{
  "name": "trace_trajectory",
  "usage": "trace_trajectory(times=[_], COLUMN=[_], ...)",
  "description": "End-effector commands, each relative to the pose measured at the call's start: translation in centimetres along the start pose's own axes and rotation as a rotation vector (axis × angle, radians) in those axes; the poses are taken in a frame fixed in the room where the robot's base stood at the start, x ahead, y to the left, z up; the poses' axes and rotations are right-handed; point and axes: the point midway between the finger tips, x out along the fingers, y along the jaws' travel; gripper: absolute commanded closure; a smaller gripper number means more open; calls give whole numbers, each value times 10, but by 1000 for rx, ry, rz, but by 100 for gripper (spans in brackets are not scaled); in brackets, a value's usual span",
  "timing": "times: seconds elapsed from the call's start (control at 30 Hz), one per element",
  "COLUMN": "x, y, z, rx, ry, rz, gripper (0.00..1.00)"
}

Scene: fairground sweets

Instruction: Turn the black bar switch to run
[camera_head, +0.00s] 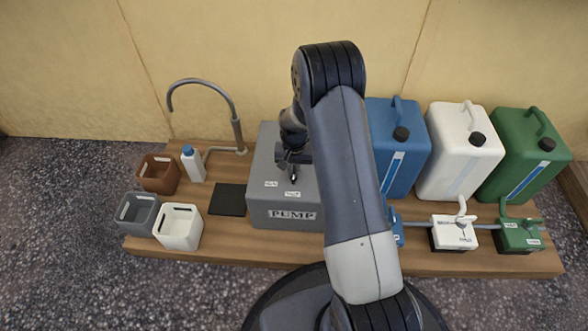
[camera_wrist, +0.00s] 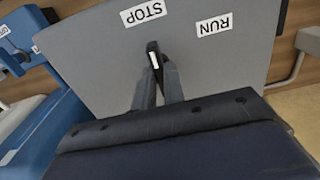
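The black bar switch (camera_wrist: 153,58) stands on top of the grey pump box (camera_head: 285,213) and carries a white mark. In the wrist view its marked end points roughly toward the STOP label (camera_wrist: 143,12), left of the RUN label (camera_wrist: 214,25). My gripper (camera_wrist: 157,80) is down at the switch, with a narrow gap between its fingers and the bar at the fingertips. I cannot tell whether both fingers press on it. In the head view my gripper (camera_head: 293,163) is over the box, and my arm hides the box's right part.
Blue (camera_head: 392,165), white (camera_head: 455,165) and green (camera_head: 520,165) canisters stand at right, with valves before them. A bent pipe (camera_head: 238,135), a white bottle (camera_head: 193,165), several small bins (camera_head: 180,240) and a black mat (camera_head: 228,200) lie at left on the wooden board.

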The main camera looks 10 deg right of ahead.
Motion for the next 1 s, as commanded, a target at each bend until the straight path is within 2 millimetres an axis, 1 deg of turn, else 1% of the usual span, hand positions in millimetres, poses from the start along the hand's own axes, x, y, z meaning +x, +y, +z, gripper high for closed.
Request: trace_trajectory(times=[0.03, 0.1, 0.37, 0.57, 0.77, 1.0], x=[0, 0, 0, -1, -1, -1], y=[0, 0, 0, 0, 0, 0], z=[0, 0, 0, 0, 0, 0], rx=[0, 0, 4, 50, 168, 383], ry=[0, 0, 0, -1, -1, -1], rz=[0, 0, 0, 0, 0, 0], gripper=[96, 100, 100, 100, 100, 100])
